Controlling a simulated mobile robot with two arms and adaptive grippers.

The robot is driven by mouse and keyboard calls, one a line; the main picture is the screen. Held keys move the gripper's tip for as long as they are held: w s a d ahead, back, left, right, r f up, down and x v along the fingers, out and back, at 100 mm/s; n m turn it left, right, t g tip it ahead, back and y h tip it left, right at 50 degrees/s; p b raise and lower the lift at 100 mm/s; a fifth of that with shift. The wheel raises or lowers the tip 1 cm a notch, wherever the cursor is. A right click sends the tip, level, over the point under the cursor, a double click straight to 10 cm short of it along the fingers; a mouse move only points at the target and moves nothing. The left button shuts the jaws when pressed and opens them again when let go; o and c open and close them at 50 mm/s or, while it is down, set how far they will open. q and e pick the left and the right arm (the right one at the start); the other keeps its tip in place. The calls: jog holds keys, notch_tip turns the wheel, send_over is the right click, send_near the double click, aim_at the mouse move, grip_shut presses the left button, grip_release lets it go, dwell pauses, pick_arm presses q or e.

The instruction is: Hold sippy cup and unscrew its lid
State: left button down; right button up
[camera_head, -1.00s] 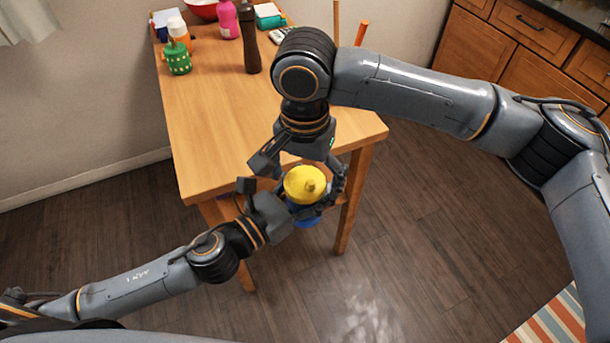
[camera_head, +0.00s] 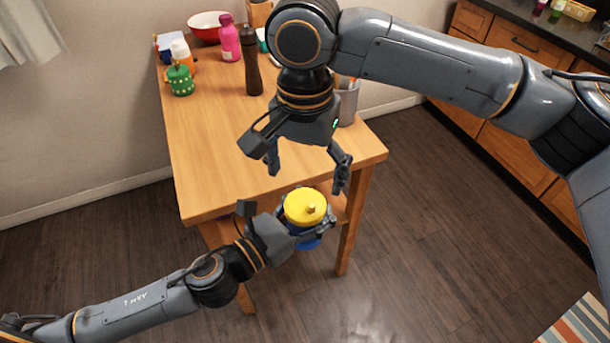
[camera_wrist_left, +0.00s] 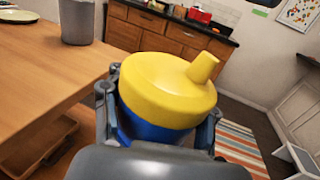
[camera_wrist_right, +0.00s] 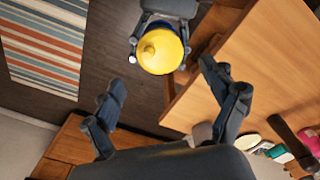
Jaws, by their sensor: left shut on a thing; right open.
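The sippy cup has a blue body (camera_wrist_left: 150,132) and a yellow lid (camera_head: 305,207) with a short spout. My left gripper (camera_head: 309,232) is shut around the blue body and holds the cup upright, just off the table's front edge. In the left wrist view the yellow lid (camera_wrist_left: 168,88) sits on top of the body; whether it is loosened cannot be told. My right gripper (camera_head: 307,176) is open and empty, above the cup and apart from the lid. In the right wrist view the lid (camera_wrist_right: 160,51) shows beyond the open fingers (camera_wrist_right: 170,92).
The wooden table (camera_head: 215,150) holds a green cup (camera_head: 180,80), a pink bottle (camera_head: 229,40), a brown bottle (camera_head: 250,65), a red bowl (camera_head: 206,27) and a grey container (camera_head: 348,101) farther back. The table's front part is clear. Open floor lies to the right.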

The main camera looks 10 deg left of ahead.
aim_at(305, 202)
notch_tip(305, 202, down, 7)
jog(key=shift+f, duration=0.2)
dwell(0.3)
jog(key=c, duration=1.2)
jog(key=o, duration=1.3)
